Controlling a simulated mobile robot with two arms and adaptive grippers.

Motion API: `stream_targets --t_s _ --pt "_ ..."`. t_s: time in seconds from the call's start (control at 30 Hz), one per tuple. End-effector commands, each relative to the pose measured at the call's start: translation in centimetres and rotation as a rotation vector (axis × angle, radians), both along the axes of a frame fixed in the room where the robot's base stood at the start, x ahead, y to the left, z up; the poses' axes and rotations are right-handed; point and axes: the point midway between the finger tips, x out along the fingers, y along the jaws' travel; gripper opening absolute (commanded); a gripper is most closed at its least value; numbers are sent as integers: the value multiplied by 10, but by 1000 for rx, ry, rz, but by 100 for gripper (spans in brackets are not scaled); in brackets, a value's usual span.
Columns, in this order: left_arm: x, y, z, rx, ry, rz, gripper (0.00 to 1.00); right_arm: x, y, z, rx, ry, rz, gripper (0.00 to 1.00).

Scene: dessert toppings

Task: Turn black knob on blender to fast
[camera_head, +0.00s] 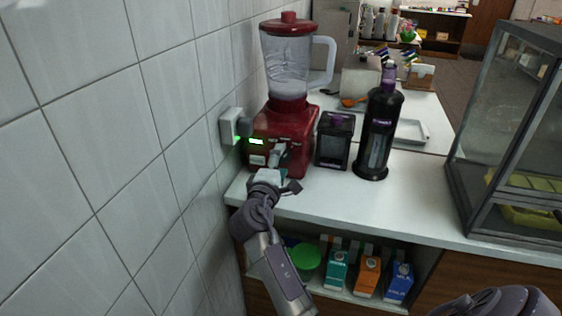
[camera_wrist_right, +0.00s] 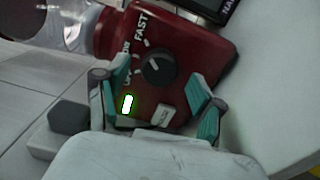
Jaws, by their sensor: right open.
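The red blender (camera_head: 285,130) stands on the white counter against the tiled wall, with a clear jar, a red lid and a lit green display. Its black knob (camera_wrist_right: 158,70) shows in the right wrist view, on the red front panel with "FAST" printed near it. A small pale mark is on the knob, but its exact setting is hard to read. My right gripper (camera_head: 280,168) is open in front of the blender's base. In the wrist view its teal-padded fingers (camera_wrist_right: 163,92) are spread to either side of the panel, apart from the knob. My left gripper is not in view.
A black-and-purple bottle (camera_head: 377,125) and a dark box (camera_head: 335,140) stand right of the blender. A wall plug (camera_head: 232,127) is close on the left. A glass case (camera_head: 510,130) is at the right. Cartons sit on the shelf below. The front counter is clear.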

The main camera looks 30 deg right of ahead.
Motion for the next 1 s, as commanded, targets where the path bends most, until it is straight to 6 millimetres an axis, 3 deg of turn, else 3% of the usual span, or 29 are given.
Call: stream_targets --t_s 0.43,1.0 --pt "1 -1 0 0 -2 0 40 -42 49 -1 2 2 1 68" --pt "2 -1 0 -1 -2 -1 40 -45 52 -1 3 1 -1 68"
